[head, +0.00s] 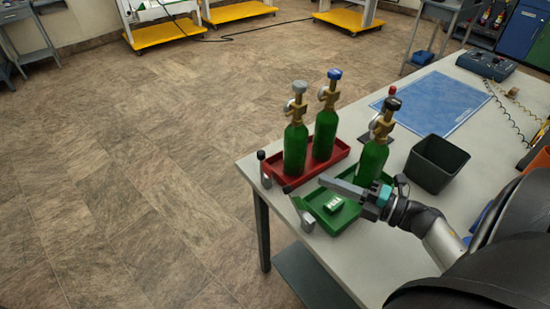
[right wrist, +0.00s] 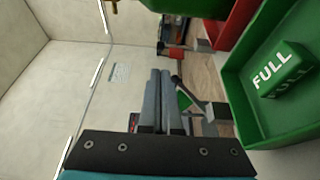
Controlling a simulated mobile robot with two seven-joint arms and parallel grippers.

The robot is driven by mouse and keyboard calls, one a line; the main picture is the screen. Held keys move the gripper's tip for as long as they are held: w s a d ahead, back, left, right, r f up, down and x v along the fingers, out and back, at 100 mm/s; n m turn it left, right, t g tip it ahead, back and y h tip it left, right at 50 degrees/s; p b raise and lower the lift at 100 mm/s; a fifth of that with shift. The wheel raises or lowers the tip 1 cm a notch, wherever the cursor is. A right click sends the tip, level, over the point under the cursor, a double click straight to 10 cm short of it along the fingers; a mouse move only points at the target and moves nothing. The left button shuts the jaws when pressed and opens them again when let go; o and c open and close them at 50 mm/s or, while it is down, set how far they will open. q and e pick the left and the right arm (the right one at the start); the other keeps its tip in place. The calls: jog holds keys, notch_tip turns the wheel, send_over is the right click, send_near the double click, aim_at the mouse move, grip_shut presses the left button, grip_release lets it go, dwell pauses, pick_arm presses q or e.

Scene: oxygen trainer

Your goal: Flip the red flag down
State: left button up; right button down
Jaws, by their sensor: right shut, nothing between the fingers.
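A small red flag piece (right wrist: 174,53) with a dark knob and a grey bracket shows beyond my fingertips in the right wrist view. In the head view its grey post and dark knob (head: 262,157) stand at the left end of the red tray (head: 335,165); I cannot clearly tell whether the flag is up or down. My right gripper (head: 327,181) is shut and empty, above the green tray (head: 338,226). Its closed fingers (right wrist: 160,75) point toward the red flag, apart from it. My left gripper is out of view.
Green cylinders stand in the red tray, and another (head: 371,162) rises beside my right gripper. A "FULL" block (head: 334,204) lies in the green tray, with a similar grey bracket (head: 307,222) at its left end. A dark bin (head: 436,163) stands right. Open floor lies left.

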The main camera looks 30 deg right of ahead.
jog(key=shift+w+a, duration=0.1)
jog(key=shift+w, duration=0.05)
jog(key=x, duration=1.3)
jog(key=shift+w, duration=0.35)
jog(key=shift+a, duration=0.15)
jog(key=r+m+g+h+p, duration=0.2)
jog(key=g+p, duration=0.2)
jog(key=p, duration=0.8)
send_over(265, 170)
jog(key=w+d, duration=0.2)
jog(key=shift+w+f, duration=0.15)
jog(key=shift+f, duration=0.1)
jog(key=shift+w+f+g+p, duration=0.15)
jog(key=shift+w+g+p, duration=0.3)
jog(key=shift+g+p, duration=0.15)
jog(key=shift+w+a+f, duration=0.15)
jog(key=shift+w+f, duration=0.15)
jog(key=shift+f, duration=0.05)
jog(key=shift+s, duration=0.1)
